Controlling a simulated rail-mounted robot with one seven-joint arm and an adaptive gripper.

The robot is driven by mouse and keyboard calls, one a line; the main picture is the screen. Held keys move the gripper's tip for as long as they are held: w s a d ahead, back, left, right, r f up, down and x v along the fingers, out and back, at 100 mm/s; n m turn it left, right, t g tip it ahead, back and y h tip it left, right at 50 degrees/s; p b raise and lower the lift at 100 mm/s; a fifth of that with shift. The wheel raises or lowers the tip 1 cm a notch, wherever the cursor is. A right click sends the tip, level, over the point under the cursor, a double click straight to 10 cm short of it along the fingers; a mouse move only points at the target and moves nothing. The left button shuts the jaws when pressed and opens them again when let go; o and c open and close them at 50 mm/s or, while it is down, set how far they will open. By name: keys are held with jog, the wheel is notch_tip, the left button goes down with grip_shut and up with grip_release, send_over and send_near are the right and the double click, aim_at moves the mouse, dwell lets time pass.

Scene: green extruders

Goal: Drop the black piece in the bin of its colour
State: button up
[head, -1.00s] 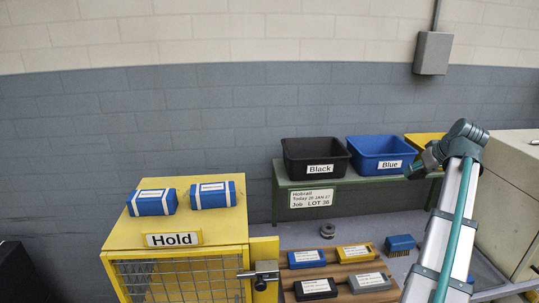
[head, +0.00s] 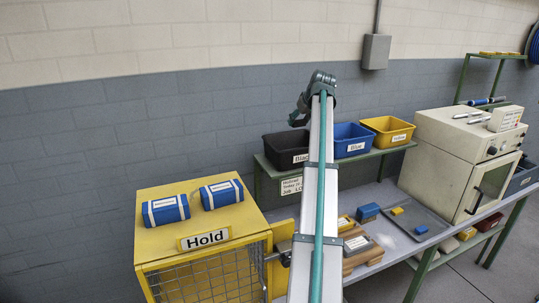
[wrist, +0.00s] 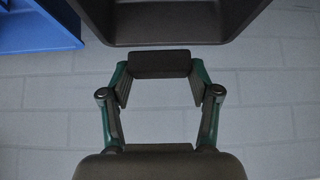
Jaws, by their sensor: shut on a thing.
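My gripper (wrist: 160,72) is shut on a dark, black-looking piece (wrist: 160,63), held between its fingertips in the wrist view. The black bin (head: 283,147) stands on the green shelf, left of the blue bin (head: 352,137) and the yellow bin (head: 388,129). My arm partly covers the black bin and its label in the head view. In the wrist view the black bin (wrist: 180,25) is at the top, just beyond the held piece, with a gap of wall between. The blue bin shows at that view's upper left.
A yellow Hold cage (head: 205,262) carries two blue pieces (head: 222,193) on top at left. A wooden rack (head: 360,256) with pieces, a blue block (head: 367,211) and a grey tray (head: 415,222) are on the bench. A cream oven (head: 455,160) stands at right.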

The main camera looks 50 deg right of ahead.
jog(key=shift+w, duration=0.15)
jog(key=shift+s+d+f+b, duration=0.15)
jog(key=shift+f+b, duration=0.1)
jog(key=shift+f, duration=0.2)
jog(key=shift+s+d+f+b, duration=0.1)
jog(key=shift+d+f+b, duration=0.1)
jog(key=shift+f, duration=0.25)
jog(key=shift+w+a+f+b, duration=0.15)
jog(key=shift+f+b, duration=0.65)
jog(key=shift+f, duration=1.25)
jog(key=o, duration=1.2)
jog(key=shift+r, duration=0.15)
jog(key=v, duration=1.2)
jog(key=shift+a, duration=0.1)
